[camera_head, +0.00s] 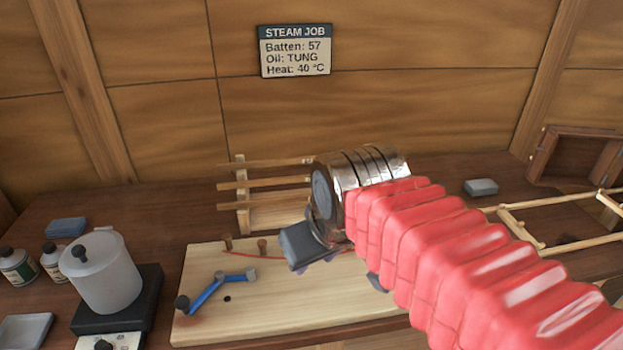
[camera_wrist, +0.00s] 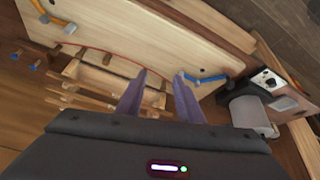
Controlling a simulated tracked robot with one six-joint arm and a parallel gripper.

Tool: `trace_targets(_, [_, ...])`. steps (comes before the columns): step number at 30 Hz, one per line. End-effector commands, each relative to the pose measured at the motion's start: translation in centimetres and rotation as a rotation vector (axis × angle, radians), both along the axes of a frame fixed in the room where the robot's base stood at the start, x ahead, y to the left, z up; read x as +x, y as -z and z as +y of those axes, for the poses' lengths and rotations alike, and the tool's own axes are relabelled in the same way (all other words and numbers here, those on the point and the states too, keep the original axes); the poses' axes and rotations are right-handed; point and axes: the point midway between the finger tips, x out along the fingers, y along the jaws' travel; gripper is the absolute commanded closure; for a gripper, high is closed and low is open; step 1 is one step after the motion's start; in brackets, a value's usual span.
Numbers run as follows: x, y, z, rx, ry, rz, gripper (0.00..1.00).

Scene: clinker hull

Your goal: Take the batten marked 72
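Several thin wooden battens (camera_head: 266,184) lie across a small upright rack (camera_head: 241,222) at the back of the bench, left of my arm. Their right ends are partly hidden by my arm, and no number on them is readable. In the wrist view battens (camera_wrist: 85,101) show behind and left of my fingers. My gripper (camera_wrist: 160,74) is open, with its two purple fingers apart and nothing seen between them. In the head view my gripper is over the pale board, in front of the rack, its fingers mostly hidden. A wall sign (camera_head: 295,50) reads Batten: 57, Oil: TUNG, Heat: 40 °C.
The pale board (camera_head: 205,310) carries a blue lever clamp (camera_head: 215,288), pegs and a thin red curved strip. A white pot (camera_head: 103,278) stands on a black hotplate at left, with bottles (camera_head: 18,265) beside it. A wooden frame (camera_head: 520,228) and open box (camera_head: 575,157) are at right.

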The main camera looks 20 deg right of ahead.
Motion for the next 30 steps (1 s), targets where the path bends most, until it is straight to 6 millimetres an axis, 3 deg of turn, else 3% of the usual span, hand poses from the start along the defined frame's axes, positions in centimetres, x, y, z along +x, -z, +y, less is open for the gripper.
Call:
trace_targets(6, [5.0, -3.6, -1.0, -0.055, -0.113, 0.039, 0.66])
trace_targets(15, [11.7, -7.1, -2.7, -0.125, -0.281, 0.086, 0.66])
trace_targets(30, [23.0, -9.2, -6.5, -0.214, -0.572, 0.157, 0.66])
